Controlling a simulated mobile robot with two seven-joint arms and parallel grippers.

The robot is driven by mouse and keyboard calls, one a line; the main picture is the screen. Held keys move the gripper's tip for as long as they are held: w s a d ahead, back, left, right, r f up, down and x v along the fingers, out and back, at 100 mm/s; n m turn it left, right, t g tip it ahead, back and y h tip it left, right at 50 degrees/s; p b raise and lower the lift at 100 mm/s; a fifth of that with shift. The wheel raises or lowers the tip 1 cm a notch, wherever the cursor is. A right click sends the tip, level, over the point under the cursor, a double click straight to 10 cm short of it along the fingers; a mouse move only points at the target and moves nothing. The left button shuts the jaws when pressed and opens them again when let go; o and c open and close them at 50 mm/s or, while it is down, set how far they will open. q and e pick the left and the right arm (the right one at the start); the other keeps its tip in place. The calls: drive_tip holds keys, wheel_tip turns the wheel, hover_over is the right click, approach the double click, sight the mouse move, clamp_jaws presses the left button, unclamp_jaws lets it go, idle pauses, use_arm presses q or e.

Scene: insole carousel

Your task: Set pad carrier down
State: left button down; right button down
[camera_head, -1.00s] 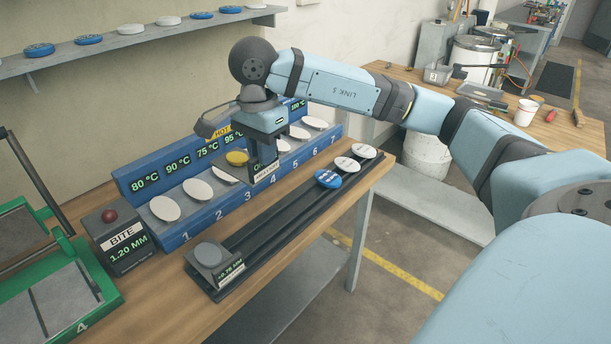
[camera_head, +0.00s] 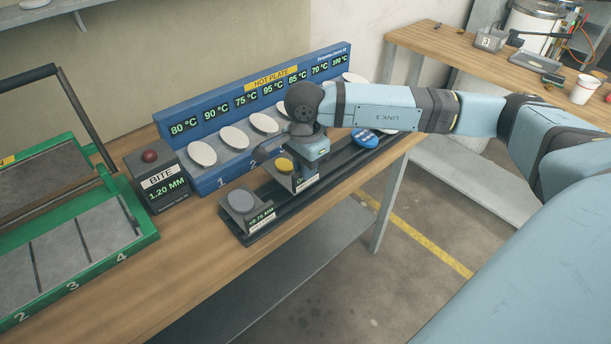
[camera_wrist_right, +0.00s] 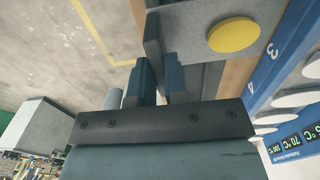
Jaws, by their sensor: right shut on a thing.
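The pad carrier (camera_head: 303,184) is a small grey piece with a yellow disc (camera_head: 284,165) on top and a labelled front. My right gripper (camera_head: 308,163) is shut on it, over the dark rail (camera_head: 262,196) just right of the rail's end block. I cannot tell whether the carrier touches the rail. In the right wrist view my right gripper's fingers (camera_wrist_right: 160,78) close on the carrier's grey upright plate (camera_wrist_right: 153,38), with the yellow disc (camera_wrist_right: 233,35) beside them. My left gripper is not in view.
The end block (camera_head: 241,201) has a grey disc and a display. A blue hot plate (camera_head: 203,180) with several white pads stands behind the rail. A blue disc (camera_head: 363,138) lies on the rail's far part. The BITE box (camera_head: 157,182) and green press (camera_head: 148,239) are left.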

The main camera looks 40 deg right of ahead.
sight(306, 184)
wheel_tip(306, 184, down, 3)
drive_tip(key=shift+r, duration=0.1)
drive_tip(key=shift+f, duration=0.2)
drive_tip(key=shift+f, duration=0.1)
drive_tip(key=c, duration=1.1)
unclamp_jaws()
drive_tip(key=shift+c, duration=0.2)
